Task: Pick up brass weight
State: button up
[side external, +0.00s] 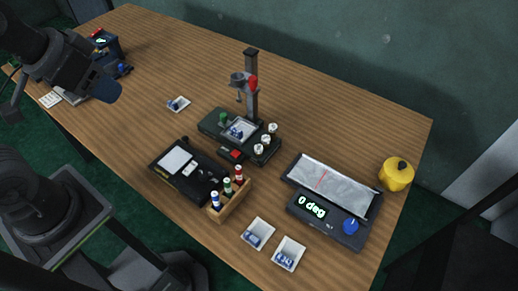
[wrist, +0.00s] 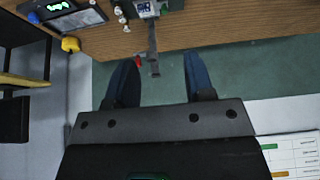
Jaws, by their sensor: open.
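The brass weight (side external: 396,174) is a yellow, rounded piece with a dark knob on top. It stands upright near the right edge of the wooden table, beside the scale-like device. It also shows small at the upper left of the wrist view (wrist: 70,44). My gripper (wrist: 160,72) is open and empty, with its two dark blue fingers spread apart. In the side view my gripper (side external: 104,90) is at the upper left, high up and far from the weight. The exact gap between its fingers cannot be told there.
A device reading "0 deg" (side external: 325,222) with a silver sheet lies left of the weight. A column stand (side external: 252,88) rises mid-table. A bottle rack (side external: 229,200), a black tray device (side external: 162,176) and small white dishes (side external: 289,267) lie around.

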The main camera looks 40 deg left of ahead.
jog(key=shift+o, duration=0.7)
jog(key=m+g, duration=0.1)
send_over(258, 148)
jog(key=s, duration=0.3)
jog(key=f, duration=2.5)
jog(key=shift+w+a, duration=0.2)
jog(key=shift+d+x, duration=0.15)
jog(key=shift+x, duration=1.2)
jog(key=shift+d+x, duration=0.1)
jog(key=shift+x, duration=1.25)
jog(key=shift+w+r, duration=0.1)
jog(key=shift+w, duration=0.1)
